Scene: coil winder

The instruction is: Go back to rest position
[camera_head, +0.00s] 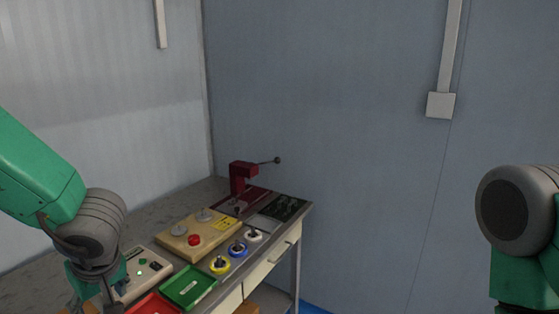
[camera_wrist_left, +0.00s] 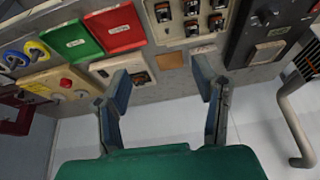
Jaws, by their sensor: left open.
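My left arm comes in from the left in the head view, its wrist over the near left part of the bench; its fingers are mostly cut off by the bottom edge. In the left wrist view my left gripper (camera_wrist_left: 165,98) is open and empty, its two fingers spread wide above the bench edge and pale floor. My right arm shows at the right edge of the head view, but its gripper is outside the frame.
The bench (camera_head: 175,204) holds a red lever press (camera_head: 241,178), a beige box with a red button (camera_head: 212,227), several coloured spools, a green tray (camera_head: 189,287) and a red tray (camera_head: 153,306). A grey handle (camera_wrist_left: 291,122) stands right of my left gripper. Walls rise behind.

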